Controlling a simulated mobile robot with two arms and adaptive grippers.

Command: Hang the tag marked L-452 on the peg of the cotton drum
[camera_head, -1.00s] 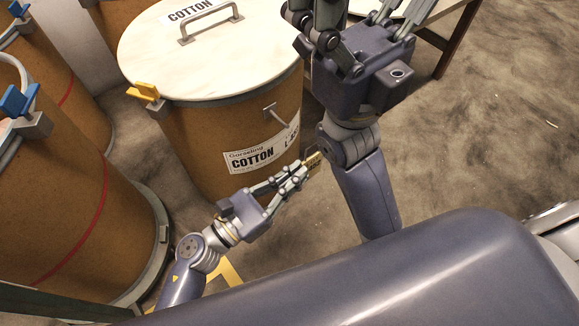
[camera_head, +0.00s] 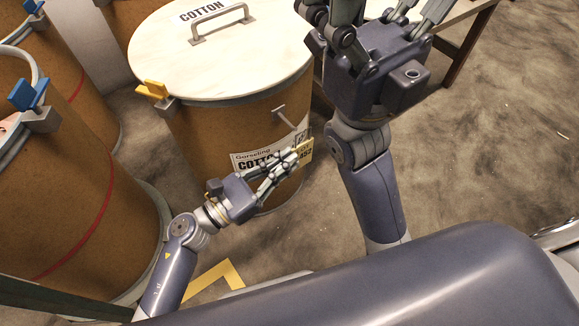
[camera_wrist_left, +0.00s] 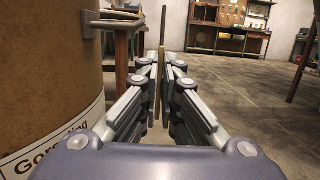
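The cotton drum (camera_head: 200,135) is a brown drum with a pale lid and a COTTON label. Its peg (camera_head: 281,115) sticks out of the side above the label. My left gripper (camera_head: 298,155) is shut on a small yellowish tag (camera_head: 305,150), on which the digits 452 partly show. It holds the tag in front of the label, below and right of the peg. In the left wrist view the tag (camera_wrist_left: 158,88) shows edge-on between the fingers, and the peg (camera_wrist_left: 112,23) is up to the left. My right gripper (camera_head: 385,22) has its fingers spread; their tips are out of frame.
More brown drums (camera_head: 50,185) stand at the left, with blue clamps (camera_head: 27,95). A yellow clamp (camera_head: 152,90) sits on the cotton drum's rim. A table (camera_head: 465,30) is behind my right gripper. The floor (camera_head: 500,140) at the right is clear.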

